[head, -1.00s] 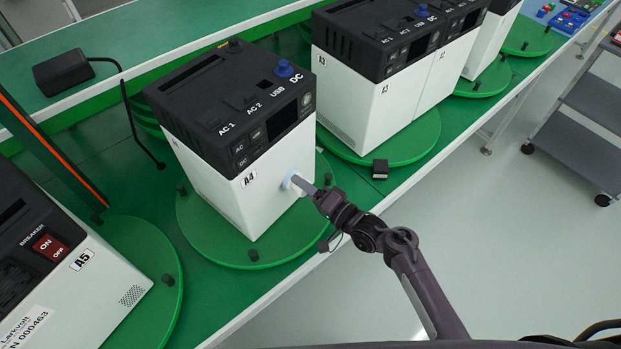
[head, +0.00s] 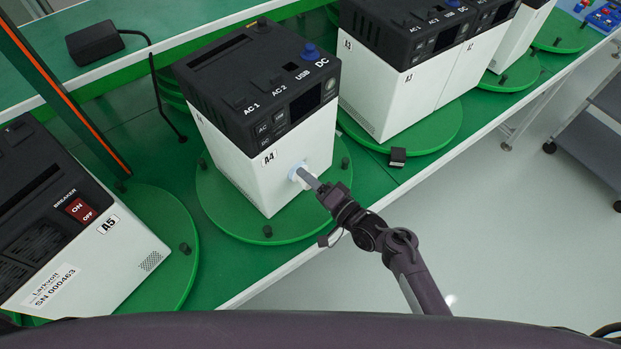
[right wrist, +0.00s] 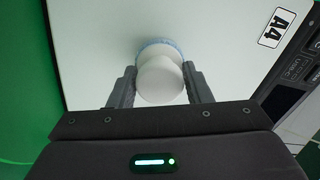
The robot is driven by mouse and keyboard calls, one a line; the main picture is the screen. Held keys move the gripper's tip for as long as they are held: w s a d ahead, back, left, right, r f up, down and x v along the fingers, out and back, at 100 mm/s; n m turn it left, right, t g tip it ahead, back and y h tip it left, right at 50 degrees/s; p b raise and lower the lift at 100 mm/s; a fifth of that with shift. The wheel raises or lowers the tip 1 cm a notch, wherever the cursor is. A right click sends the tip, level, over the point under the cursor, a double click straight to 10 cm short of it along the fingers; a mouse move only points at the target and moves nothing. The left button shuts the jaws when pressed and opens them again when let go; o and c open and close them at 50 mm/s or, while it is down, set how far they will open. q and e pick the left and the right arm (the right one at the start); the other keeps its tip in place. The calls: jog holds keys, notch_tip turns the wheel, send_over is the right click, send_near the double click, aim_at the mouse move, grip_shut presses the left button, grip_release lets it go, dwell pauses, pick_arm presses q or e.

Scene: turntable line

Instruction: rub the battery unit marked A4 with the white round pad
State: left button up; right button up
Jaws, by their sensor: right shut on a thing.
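The battery unit marked A4 (head: 263,142) has a black top and white sides and stands on a green turntable. It also shows in the right wrist view (right wrist: 220,45), with its A4 label at the upper right. My right gripper (head: 309,181) is shut on the white round pad (head: 298,171). In the right wrist view the pad (right wrist: 160,78) sits between the two fingers, and its bluish far face appears to be against the unit's white side. Part of the pad is hidden by the fingers in the head view. My left gripper is not in view.
Unit A5 (head: 140,262) stands at the left and unit A3 (head: 375,95) at the right, each on a turntable. A small black block (head: 397,157) lies near the bench edge. A black adapter (head: 95,38) with a cable is on the shelf. A grey cart (head: 585,135) stands right.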

jog(key=shift+w+d+b, duration=0.75)
jog(key=shift+w+d, duration=1.55)
jog(key=shift+w, duration=0.1)
jog(key=shift+w+d+b, duration=0.5)
jog(key=shift+w+d, duration=0.3)
jog(key=shift+w, duration=0.05)
jog(key=shift+w+d, duration=0.15)
jog(key=shift+w, duration=0.1)
jog(key=shift+d, duration=0.15)
jog(key=shift+s+a+r+p, duration=0.15)
jog(key=shift+s+a+p, duration=0.55)
jog(key=shift+a, duration=0.1)
jog(key=shift+s+a, duration=0.5)
jog(key=shift+s+a+p, duration=0.55)
jog(key=shift+p, duration=0.15)
jog(key=s+a+p, duration=0.1)
jog(key=s+a, duration=0.1)
jog(key=shift+s+a+p, duration=0.25)
jog(key=shift+s+p, duration=0.1)
jog(key=shift+s, duration=0.05)
jog(key=shift+s+a, duration=0.5)
jog(key=shift+s, duration=0.05)
jog(key=shift+d, duration=0.1)
